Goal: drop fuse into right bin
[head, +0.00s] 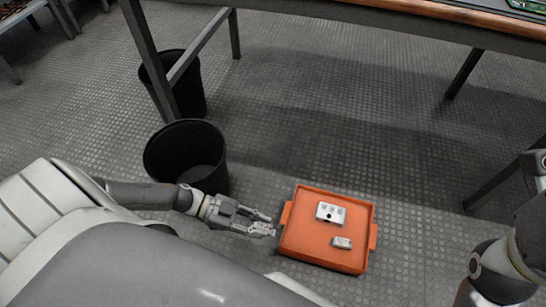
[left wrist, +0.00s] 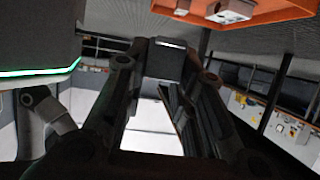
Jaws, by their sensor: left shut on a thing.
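My left gripper (head: 268,226) reaches in from the left, just off the left edge of an orange tray. It is shut on a small pale piece (head: 262,229), likely the fuse, mostly hidden by the fingers. In the left wrist view the two fingers (left wrist: 170,45) close around a dark piece with a light edge. Two black bins stand on the floor: a near one (head: 160,158), open at the top, behind my left forearm, and a farther one (head: 188,98) partly behind a table leg. I cannot tell which is the right bin. My right gripper is out of view.
The orange tray (head: 310,253) holds a white block with dark holes (head: 330,213) and a small grey-white piece (head: 341,243). A table (head: 350,18) with dark legs spans the top. Floor between the near bin and the tray is clear.

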